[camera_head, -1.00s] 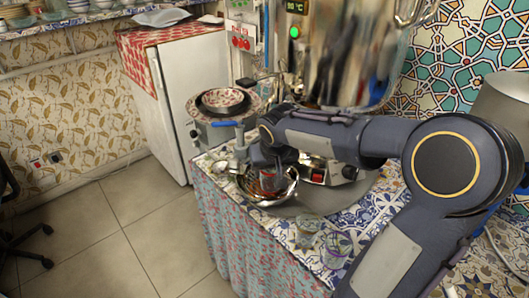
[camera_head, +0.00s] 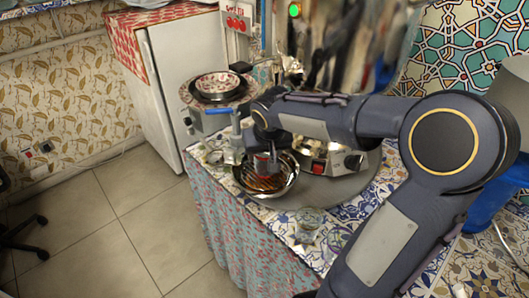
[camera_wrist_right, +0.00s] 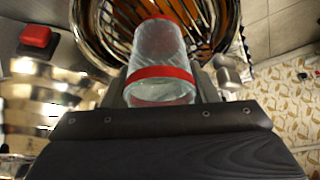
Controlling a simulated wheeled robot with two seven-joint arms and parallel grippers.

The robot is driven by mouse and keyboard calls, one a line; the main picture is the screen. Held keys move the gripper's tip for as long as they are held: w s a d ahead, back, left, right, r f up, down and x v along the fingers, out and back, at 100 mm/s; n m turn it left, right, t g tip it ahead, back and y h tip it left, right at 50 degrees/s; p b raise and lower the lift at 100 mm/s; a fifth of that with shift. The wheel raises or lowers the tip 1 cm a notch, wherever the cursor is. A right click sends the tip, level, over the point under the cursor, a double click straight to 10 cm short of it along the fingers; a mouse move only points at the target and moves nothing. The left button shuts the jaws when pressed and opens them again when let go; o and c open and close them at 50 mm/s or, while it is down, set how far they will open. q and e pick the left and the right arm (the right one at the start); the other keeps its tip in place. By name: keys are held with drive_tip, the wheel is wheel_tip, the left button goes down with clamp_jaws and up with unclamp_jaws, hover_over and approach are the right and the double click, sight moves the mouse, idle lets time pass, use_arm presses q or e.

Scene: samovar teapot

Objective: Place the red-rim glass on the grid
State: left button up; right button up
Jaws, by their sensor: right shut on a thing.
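The red-rim glass (camera_wrist_right: 158,50) is clear, with a red band near my gripper and a red edge at its far end. My right gripper (camera_wrist_right: 160,85) is shut on it in the right wrist view. In the head view my right gripper (camera_head: 264,152) is over the drip bowl, and only a small bit of the glass (camera_head: 264,164) shows beneath it. The grid (camera_head: 262,183) lies in a shiny round metal bowl (camera_head: 291,182) with an orange glow. It shows behind the glass in the right wrist view (camera_wrist_right: 113,18). Contact between glass and grid cannot be told. My left gripper is out of view.
A metal base with a red switch (camera_head: 318,167) stands right of the bowl. A burner with a patterned bowl (camera_head: 217,84) is behind. A small glass (camera_head: 310,217) stands on the tiled counter (camera_head: 285,225) in front, beside my right arm.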

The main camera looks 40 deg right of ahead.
drive_tip(key=o, duration=0.6)
drive_tip(key=shift+f, duration=0.15)
drive_tip(key=shift+c, duration=0.2)
drive_tip(key=o, duration=0.5)
drive_tip(key=shift+c, duration=0.2)
